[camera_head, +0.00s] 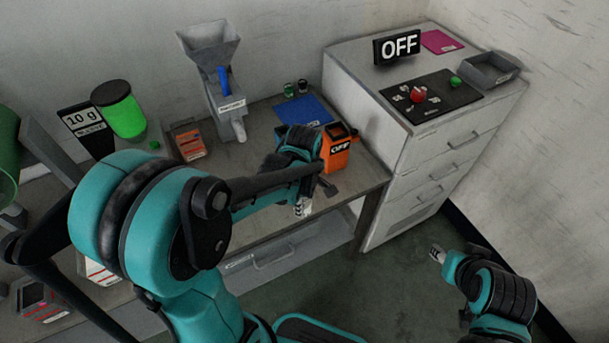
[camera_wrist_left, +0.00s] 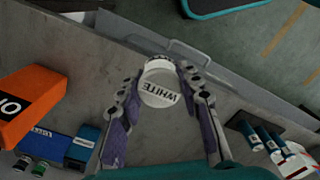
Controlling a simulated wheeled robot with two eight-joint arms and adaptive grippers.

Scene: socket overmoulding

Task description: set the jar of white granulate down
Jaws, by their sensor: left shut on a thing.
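The jar of white granulate (camera_wrist_left: 158,88) shows in the left wrist view from above, with a pale lid marked "WHITE". My left gripper (camera_wrist_left: 160,80) is shut on it, one finger on each side. In the head view my left gripper (camera_head: 305,203) is over the front part of the bench, just in front of the orange box; the jar is hard to make out there. I cannot tell whether the jar's base touches the bench (camera_wrist_left: 85,65). My right gripper (camera_head: 437,254) is low at the right, over the floor, too small to tell if open.
A blue mat (camera_head: 303,110) and two small jars (camera_head: 295,87) are at the back. A hopper machine (camera_head: 225,95) stands left, the drawer cabinet (camera_head: 400,180) right. The bench's front edge is near.

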